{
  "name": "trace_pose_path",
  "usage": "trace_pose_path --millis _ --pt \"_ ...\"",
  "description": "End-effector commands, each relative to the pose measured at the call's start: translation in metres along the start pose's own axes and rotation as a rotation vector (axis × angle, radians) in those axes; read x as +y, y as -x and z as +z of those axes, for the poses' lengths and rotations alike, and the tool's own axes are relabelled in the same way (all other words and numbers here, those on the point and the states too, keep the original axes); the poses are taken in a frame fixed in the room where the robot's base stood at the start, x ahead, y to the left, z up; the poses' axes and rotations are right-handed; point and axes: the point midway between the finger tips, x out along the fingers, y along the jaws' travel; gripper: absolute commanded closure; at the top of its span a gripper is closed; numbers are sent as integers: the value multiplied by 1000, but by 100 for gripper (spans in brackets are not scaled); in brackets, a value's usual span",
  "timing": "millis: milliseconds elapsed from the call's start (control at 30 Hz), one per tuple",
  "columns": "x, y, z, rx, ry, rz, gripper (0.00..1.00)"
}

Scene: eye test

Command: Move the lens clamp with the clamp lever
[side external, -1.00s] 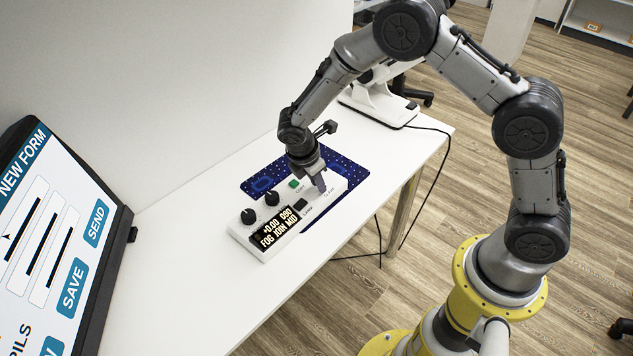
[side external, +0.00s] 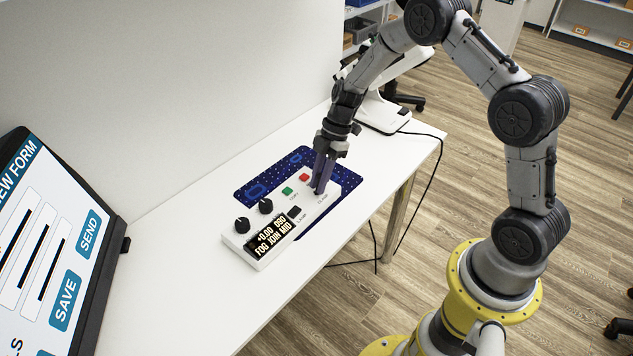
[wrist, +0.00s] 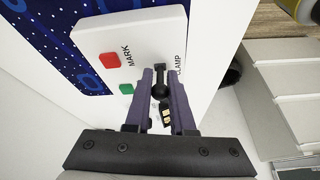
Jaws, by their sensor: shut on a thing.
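The white control box (side external: 275,229) lies on the desk and also fills the top of the wrist view (wrist: 150,36). The black clamp lever (wrist: 160,89) stands by the partly covered "CLAMP" label at the box's end. My gripper (side external: 318,190) is over that end, its purple fingers pointing down. In the wrist view my gripper (wrist: 160,78) has its fingers on either side of the lever, shut on it. The fingers mostly hide the lever in the side view. I cannot make out the lens clamp itself.
The box has a red MARK button (side external: 304,177), a green button (side external: 287,191), a black switch (side external: 294,212), two black knobs and a display (side external: 268,239). A blue mat (side external: 262,186) lies under it. A white instrument (side external: 382,113) stands behind; a touch screen (side external: 60,250) is at left.

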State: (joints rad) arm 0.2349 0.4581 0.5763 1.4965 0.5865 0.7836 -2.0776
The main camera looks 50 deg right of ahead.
Motion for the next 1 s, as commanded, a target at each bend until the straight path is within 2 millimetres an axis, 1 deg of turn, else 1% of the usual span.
trace_pose_path --millis 200,400,967,1000 --pt "3 2 6 122 -3 -20 100" --pt "2 1 8 185 -2 -35 100" --pt "2 0 9 210 -3 -41 100" --pt "2 0 9 210 -3 -42 71"
